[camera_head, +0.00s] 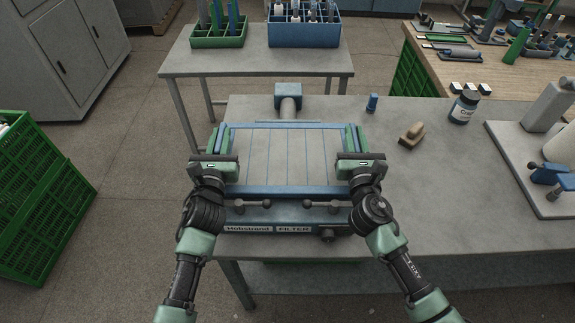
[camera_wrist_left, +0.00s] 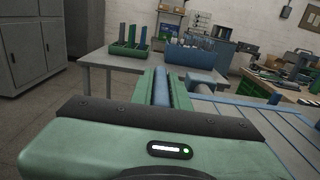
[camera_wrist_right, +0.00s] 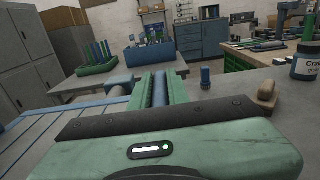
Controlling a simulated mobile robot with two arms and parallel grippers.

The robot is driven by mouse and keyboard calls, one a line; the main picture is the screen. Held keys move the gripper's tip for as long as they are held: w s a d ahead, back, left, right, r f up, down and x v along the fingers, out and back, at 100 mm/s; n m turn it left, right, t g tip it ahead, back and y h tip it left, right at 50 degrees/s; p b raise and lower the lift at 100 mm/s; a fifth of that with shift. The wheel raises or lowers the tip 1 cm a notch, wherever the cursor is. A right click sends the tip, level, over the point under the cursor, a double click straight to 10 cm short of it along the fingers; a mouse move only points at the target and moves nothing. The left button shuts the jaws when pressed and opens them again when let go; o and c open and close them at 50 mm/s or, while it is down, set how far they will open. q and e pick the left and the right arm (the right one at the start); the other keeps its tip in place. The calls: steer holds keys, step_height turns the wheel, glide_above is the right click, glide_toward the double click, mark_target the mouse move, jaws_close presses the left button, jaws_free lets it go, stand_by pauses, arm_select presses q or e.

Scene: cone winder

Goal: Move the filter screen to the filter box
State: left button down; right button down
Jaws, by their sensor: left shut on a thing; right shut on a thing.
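The filter screen (camera_head: 285,158) is a wide grey panel with a blue frame and thin blue lines across it. My right gripper (camera_head: 354,140) is shut on the right edge, seen also in the right wrist view (camera_wrist_right: 159,92). The box interior is hidden under the screen.
A blue-ended pipe (camera_head: 289,100) stands behind the screen. A brush (camera_head: 412,134), a small blue object (camera_head: 372,102) and a dark jar (camera_head: 463,107) stand on the table to the right. Clear table lies right of my right gripper. A green crate (camera_head: 40,200) is at left.

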arm_select(q)
steer(key=shift+f+b, duration=0.5)
steer(key=shift+f, duration=0.05)
arm_select(e)
steer(key=shift+f, duration=0.65)
arm_select(q)
steer(key=c, duration=1.8)
jaws_free()
steer(key=shift+f, duration=0.25)
arm_select(e)
steer(key=c, duration=1.8)
jaws_free()
steer(key=shift+f, duration=0.2)
arm_select(q)
steer(key=o, duration=0.4)
steer(key=shift+r, duration=0.15)
arm_select(e)
steer(key=o, duration=0.4)
steer(key=shift+r, duration=0.15)
arm_select(q)
steer(key=shift+o, duration=0.2)
arm_select(e)
steer(key=shift+o, duration=0.2)
arm_select(q)
steer(key=shift+r, duration=0.1)
step_height(320, 180, up, 10)
steer(key=shift+f, duration=0.2)
steer(key=shift+r, duration=0.1)
arm_select(e)
steer(key=s, duration=1.2)
